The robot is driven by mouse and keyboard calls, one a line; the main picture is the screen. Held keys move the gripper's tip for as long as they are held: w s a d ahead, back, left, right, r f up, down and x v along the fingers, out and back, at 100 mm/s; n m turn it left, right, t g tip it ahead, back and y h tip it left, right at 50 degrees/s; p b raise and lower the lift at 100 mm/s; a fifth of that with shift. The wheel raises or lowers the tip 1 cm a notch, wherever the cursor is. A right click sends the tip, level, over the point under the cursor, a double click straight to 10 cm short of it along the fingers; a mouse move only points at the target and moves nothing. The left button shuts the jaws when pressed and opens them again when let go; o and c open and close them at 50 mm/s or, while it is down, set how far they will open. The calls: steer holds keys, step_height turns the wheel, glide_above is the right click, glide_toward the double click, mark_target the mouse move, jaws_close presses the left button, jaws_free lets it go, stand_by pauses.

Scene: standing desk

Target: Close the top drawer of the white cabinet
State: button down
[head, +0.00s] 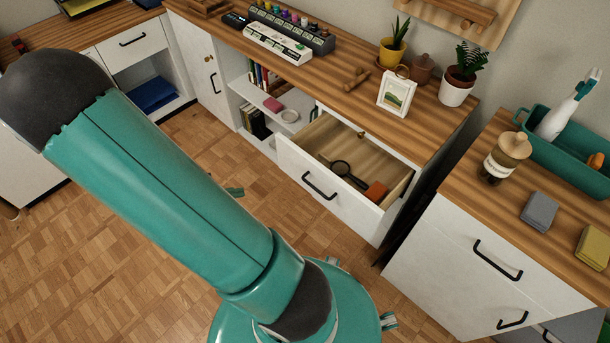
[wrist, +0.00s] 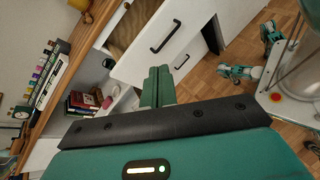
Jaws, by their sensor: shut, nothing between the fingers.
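The top drawer (head: 345,207) of the white cabinet (head: 192,52) is pulled out, with its wooden inside showing in the head view. A magnifying glass (head: 342,169) and an orange block (head: 377,191) lie in it. The drawer's white front with a black handle also shows in the wrist view (wrist: 143,62). My gripper (wrist: 158,75) is shut and empty in the wrist view, its fingertips overlapping the lower part of the drawer front in the picture. I cannot tell whether they touch it.
Open shelves (head: 262,108) with books stand left of the drawer. A picture frame (head: 396,93), potted plants and a labelled rack (head: 290,35) stand on the cabinet top. Another cabinet (head: 480,250) with black handles stands at the right. The parquet floor (head: 150,220) before the drawer is clear.

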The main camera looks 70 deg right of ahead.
steer(key=s+d+f+n+h, duration=0.3)
steer(key=d+f+n, duration=0.1)
steer(key=f, duration=0.3)
steer(key=s+d+f+n+h, duration=0.3)
steer(key=s+f+n+h, duration=0.1)
steer(key=f, duration=0.2)
steer(key=t, duration=0.1)
glide_toward(314, 171)
steer(key=shift+n, duration=0.3)
steer(key=x, duration=0.6)
steer(key=shift+s+d, duration=0.25)
steer(key=shift+d, duration=0.1)
steer(key=x, duration=2.1)
steer(key=shift+d, duration=0.1)
